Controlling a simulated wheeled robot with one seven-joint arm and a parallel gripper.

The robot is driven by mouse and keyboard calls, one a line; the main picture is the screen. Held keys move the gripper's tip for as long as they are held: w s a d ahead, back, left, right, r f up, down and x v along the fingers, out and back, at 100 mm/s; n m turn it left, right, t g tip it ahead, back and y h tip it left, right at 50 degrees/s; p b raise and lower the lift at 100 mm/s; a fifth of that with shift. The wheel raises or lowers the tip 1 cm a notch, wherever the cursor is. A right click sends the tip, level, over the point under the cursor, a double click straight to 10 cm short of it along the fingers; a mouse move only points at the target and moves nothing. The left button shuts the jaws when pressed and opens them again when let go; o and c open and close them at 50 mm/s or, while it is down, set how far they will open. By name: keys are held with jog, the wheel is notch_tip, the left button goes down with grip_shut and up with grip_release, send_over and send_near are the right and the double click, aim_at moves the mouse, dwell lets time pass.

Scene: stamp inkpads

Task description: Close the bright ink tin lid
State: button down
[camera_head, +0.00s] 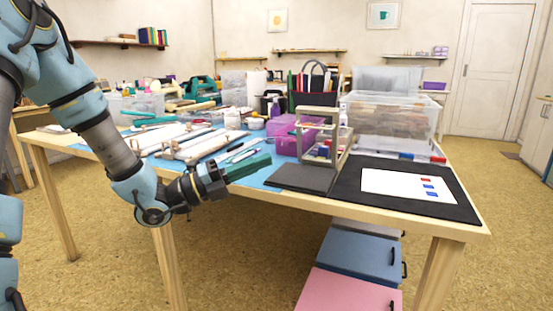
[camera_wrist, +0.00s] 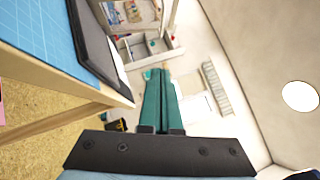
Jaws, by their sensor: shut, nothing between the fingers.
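My gripper (camera_head: 262,162) has green fingers, which lie together, shut and empty, above the front edge of the table. In the wrist view the shut fingers (camera_wrist: 161,74) point away from the camera, with nothing between them. I cannot make out for sure which thing is the bright ink tin, or how its lid stands. A dark grey flat slab (camera_head: 300,179) lies just right of the fingertips, apart from them. A small rack (camera_head: 325,140) with coloured pieces stands behind the slab. A magenta box (camera_head: 283,133) stands left of the rack.
A black mat (camera_head: 467,212) with a white sheet (camera_head: 400,186) bearing red and blue marks covers the table's right front. Clear bins (camera_head: 390,118) stand behind it. Tools and rolls crowd the left. Pink and blue drawers (camera_head: 350,288) stand below.

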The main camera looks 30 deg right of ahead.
send_near(324, 129)
jog(key=s+d, duration=0.1)
jog(key=s, duration=0.2)
jog(key=shift+d+p, duration=0.35)
jog(key=shift+p, duration=0.05)
jog(key=d, duration=0.1)
jog(key=w+d+r, duration=0.1)
jog(key=shift+w+d+r, duration=0.15)
jog(key=shift+w+d, duration=0.15)
jog(key=shift+w, duration=0.05)
jog(key=shift+w+d+r, duration=0.1)
jog(key=shift+w+d, duration=0.1)
jog(key=shift+d, duration=0.15)
jog(key=shift+p, duration=0.3)
